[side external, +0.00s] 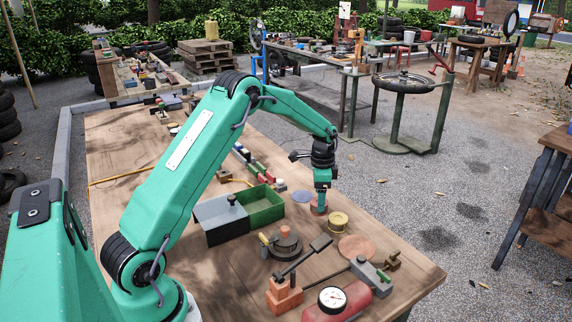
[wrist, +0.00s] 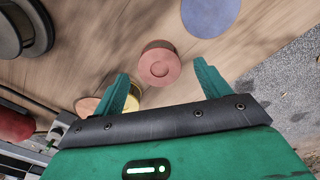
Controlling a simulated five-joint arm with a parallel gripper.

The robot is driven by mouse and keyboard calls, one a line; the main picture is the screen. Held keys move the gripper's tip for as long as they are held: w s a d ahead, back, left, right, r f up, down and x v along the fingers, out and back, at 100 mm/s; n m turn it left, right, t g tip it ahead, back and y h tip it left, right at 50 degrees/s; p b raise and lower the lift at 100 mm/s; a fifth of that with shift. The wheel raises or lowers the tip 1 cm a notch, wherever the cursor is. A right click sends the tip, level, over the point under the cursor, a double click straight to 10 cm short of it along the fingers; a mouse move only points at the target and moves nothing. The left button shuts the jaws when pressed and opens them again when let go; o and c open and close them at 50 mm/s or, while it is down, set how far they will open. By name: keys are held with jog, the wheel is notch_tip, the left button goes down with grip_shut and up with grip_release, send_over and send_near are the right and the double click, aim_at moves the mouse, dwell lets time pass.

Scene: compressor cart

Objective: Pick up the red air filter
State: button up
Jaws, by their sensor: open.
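The red air filter (wrist: 158,65) is a short, round, dull-red cylinder standing on the wooden table. In the wrist view it lies just beyond the gap between my fingertips. In the side external view the filter (side external: 318,209) shows in part, low at my fingers. My gripper (wrist: 164,80) is open, with one green finger toward each side of the filter. It points down over the table in the side external view (side external: 321,198). I cannot tell whether either finger touches the filter.
A yellow spool (side external: 338,223) stands close by, partly behind my left finger in the wrist view (wrist: 132,103). A blue disc (side external: 302,196) and a copper disc (side external: 356,248) lie near. The green bin (side external: 262,216), dark round part (side external: 285,246) and red tank (side external: 353,297) stand around.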

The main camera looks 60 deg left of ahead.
jog(key=shift+f, duration=1.55)
jog(key=shift+c, duration=0.2)
jog(key=c, duration=1)
